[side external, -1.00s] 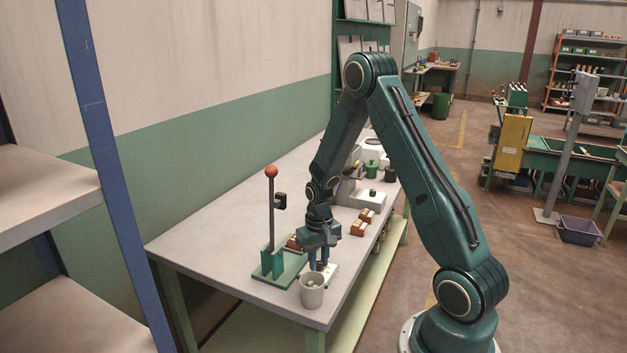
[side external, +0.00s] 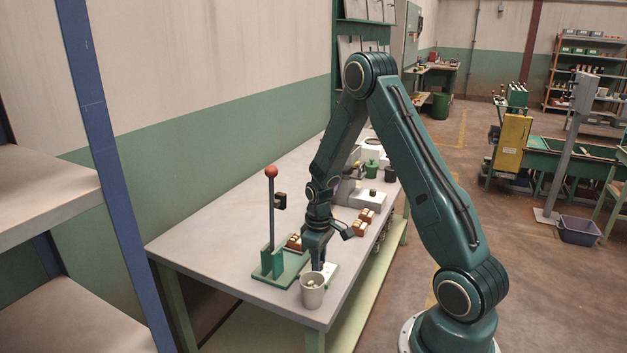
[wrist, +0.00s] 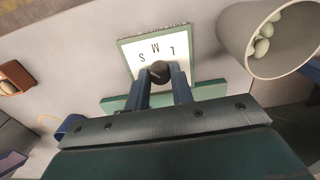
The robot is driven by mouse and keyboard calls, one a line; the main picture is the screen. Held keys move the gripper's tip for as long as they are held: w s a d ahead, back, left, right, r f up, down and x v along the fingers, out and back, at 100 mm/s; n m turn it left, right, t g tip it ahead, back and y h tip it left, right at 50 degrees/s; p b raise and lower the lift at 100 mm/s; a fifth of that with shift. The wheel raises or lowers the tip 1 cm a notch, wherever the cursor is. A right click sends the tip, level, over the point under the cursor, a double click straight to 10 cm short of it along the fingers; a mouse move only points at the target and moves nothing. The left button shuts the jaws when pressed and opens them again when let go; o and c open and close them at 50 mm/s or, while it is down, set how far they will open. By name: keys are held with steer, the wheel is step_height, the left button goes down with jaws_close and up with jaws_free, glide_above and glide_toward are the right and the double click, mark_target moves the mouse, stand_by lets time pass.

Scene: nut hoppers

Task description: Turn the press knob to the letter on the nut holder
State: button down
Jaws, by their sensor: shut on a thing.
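The press knob (wrist: 159,71) is a small dark round knob on a white dial plate (wrist: 182,63) with a green border. The letters S, M and L stand around it, upside down in the wrist view. My gripper (wrist: 163,84) is shut on the knob, one blue finger on each side. I cannot tell which letter the knob points to. In the side view my gripper (side external: 318,267) points down at the plate (side external: 330,269) and hides the knob. The green press (side external: 279,264) has an upright lever with a red ball (side external: 271,171). No letter on a nut holder is readable.
A grey cup (side external: 312,291) with pale round pieces stands close to the dial plate, near the bench's front edge. Brown blocks with light tops (side external: 294,242) (side external: 361,227) sit behind my gripper. The bench (side external: 205,256) left of the press is clear.

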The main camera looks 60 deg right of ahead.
steer(key=c, duration=1.2)
jaws_free()
steer(key=shift+r, duration=0.15)
step_height(320, 180, up, 14)
steer(key=shift+f, duration=0.2)
steer(key=s+a+r+t, duration=0.2)
steer(key=s+a+r, duration=0.3)
steer(key=a+r, duration=0.6)
steer(key=s+a+r+t, duration=0.3)
steer(key=s+a, duration=0.5)
steer(key=s, duration=0.3)
steer(key=shift+a+r+t, duration=0.25)
steer(key=shift+r+t, duration=0.05)
steer(key=shift+r, duration=0.3)
